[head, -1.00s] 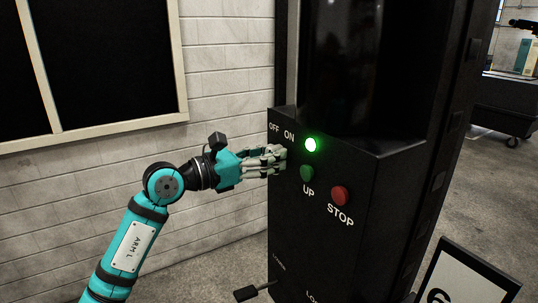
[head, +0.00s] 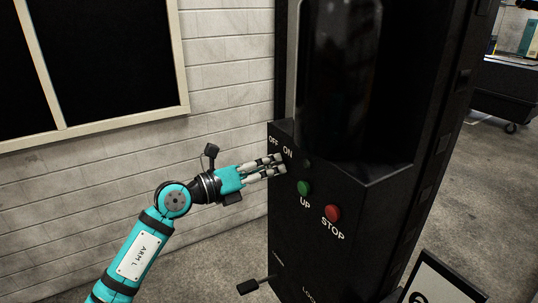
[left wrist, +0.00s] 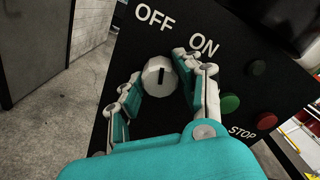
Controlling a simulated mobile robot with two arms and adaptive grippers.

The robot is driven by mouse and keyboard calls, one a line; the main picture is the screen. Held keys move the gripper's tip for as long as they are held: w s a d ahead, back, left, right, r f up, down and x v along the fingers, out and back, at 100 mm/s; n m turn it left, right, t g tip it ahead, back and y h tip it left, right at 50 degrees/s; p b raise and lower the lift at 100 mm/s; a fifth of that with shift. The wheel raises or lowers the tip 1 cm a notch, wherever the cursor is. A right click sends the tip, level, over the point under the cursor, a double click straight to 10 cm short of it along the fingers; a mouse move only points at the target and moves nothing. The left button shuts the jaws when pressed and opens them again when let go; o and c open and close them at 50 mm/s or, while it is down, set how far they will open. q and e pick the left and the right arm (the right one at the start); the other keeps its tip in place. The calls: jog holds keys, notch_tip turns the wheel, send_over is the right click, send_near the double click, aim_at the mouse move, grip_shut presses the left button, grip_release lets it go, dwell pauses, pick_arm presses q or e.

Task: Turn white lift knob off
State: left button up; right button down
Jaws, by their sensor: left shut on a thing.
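My left gripper (head: 283,163) reaches in from the left. In the left wrist view its fingers (left wrist: 157,72) are around the knob, shut on it. In the head view the fingers hide the knob. The small lamp (head: 307,162) right of ON is dark. My right gripper is not in view.
The green UP button (head: 304,188) and red STOP button (head: 333,213) are close to the right of the fingers. A lever (head: 248,286) sticks out low on the left of the black cabinet (head: 300,250). A white brick wall (head: 225,110) stands behind my left arm.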

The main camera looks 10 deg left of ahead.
pick_arm(q)
jog(key=shift+n+p, duration=1.2)
jog(key=shift+p, duration=0.1)
jog(key=o, duration=1.1)
jog(key=shift+o, duration=0.2)
jog(key=shift+s+a, duration=0.2)
jog(key=shift+a, duration=0.05)
jog(key=v, duration=1.1)
jog(key=shift+s, duration=0.15)
jog(key=shift+a, duration=0.1)
jog(key=shift+f, duration=0.1)
